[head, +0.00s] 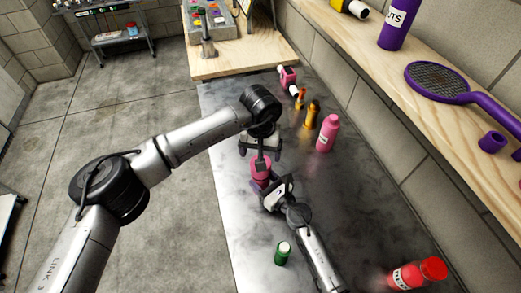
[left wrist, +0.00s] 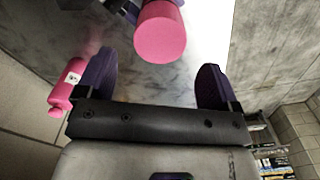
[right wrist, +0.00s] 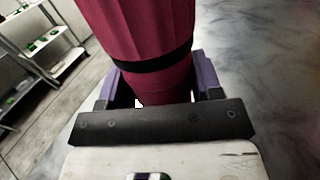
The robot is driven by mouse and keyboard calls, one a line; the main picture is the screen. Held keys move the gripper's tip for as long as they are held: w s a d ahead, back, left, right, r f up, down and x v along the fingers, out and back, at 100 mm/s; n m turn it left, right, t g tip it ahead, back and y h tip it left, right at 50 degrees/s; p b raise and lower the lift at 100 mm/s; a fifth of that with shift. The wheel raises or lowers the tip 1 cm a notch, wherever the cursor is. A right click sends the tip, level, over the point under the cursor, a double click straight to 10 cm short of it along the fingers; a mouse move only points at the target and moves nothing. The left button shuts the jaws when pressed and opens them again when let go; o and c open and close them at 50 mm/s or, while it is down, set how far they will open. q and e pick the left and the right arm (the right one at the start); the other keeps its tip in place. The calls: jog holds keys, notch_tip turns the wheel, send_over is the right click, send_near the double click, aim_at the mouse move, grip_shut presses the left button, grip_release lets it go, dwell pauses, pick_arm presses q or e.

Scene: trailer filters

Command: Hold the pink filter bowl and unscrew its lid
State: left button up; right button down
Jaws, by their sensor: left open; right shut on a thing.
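The pink filter bowl (head: 261,166) stands upright above the metal bench. My right gripper (head: 268,186) is shut on it from the near side. In the right wrist view the filter (right wrist: 140,25) is dark pink, ribbed above a black band, with its smoother lower part between my purple right fingers (right wrist: 155,85). My left gripper (head: 260,150) is open just above the filter. In the left wrist view the flat, round pink end of the lid (left wrist: 160,40) lies between and beyond the spread left fingers (left wrist: 155,80), with clear gaps on both sides.
A pink bottle (head: 328,133) and an orange bottle (head: 312,114) stand to the right of the filter. A green container (head: 282,253) and red ones (head: 407,276) are nearer. A wooden shelf (head: 450,115) with a purple racket (head: 440,82) runs along the right wall.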

aim_at(260, 179)
pick_arm(q)
jog(key=m, duration=0.3)
jog(key=shift+f+m, duration=0.3)
jog(key=shift+f, duration=3.7)
jog(key=shift+c, duration=0.4)
